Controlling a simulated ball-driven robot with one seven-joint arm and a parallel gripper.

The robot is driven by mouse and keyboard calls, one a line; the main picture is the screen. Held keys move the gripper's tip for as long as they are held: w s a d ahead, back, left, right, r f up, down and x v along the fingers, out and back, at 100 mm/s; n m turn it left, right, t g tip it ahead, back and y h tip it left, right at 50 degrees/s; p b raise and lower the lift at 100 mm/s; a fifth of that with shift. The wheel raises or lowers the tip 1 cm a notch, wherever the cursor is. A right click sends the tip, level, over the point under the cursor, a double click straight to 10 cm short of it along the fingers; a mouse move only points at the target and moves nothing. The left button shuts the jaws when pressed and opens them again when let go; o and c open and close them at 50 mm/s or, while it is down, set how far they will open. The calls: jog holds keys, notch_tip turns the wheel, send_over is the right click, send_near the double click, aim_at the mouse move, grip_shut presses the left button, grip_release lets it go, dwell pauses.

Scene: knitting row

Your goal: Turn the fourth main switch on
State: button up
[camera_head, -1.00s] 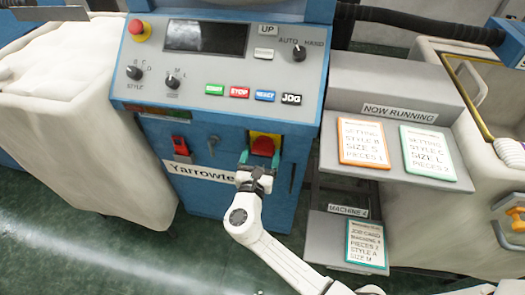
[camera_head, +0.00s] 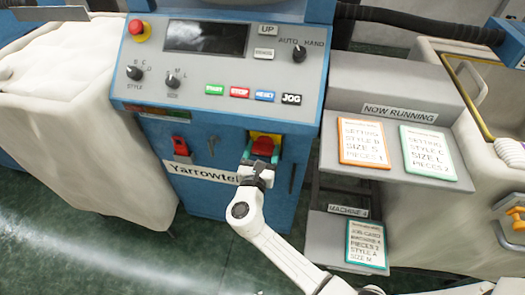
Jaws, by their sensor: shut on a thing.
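The blue machine's front carries a red main switch (camera_head: 263,146) on a yellow plate (camera_head: 277,140), low on the right of the panel. My gripper (camera_head: 259,163) is at this switch from below, with the jaws shut on its handle. The fingers cover the lower part of the switch, so its exact angle is hard to tell. A plate below the shelf reads "MACHINE 4" (camera_head: 348,211).
The control panel (camera_head: 220,70) above has several buttons and knobs. Shelves with cards (camera_head: 362,142) stand to the right, with a job card (camera_head: 367,245) lower down. A pale bin (camera_head: 75,130) is at left. Green floor (camera_head: 130,260) lies in front.

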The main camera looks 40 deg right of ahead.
jog(key=shift+f+m+b, duration=0.1)
jog(key=shift+m+b, duration=0.2)
jog(key=m+b, duration=0.2)
jog(key=shift+f+m, duration=0.15)
jog(key=shift+m, duration=0.25)
jog(key=m+b, duration=0.9)
jog(key=m, duration=0.1)
jog(key=shift+m+b, duration=0.35)
jog(key=shift+m, duration=0.05)
jog(key=shift+m+b, duration=1.6)
jog(key=shift+m, duration=0.2)
jog(key=o, duration=0.7)
jog(key=shift+o, duration=0.2)
jog(key=shift+r, duration=0.2)
jog(key=shift+a, duration=0.1)
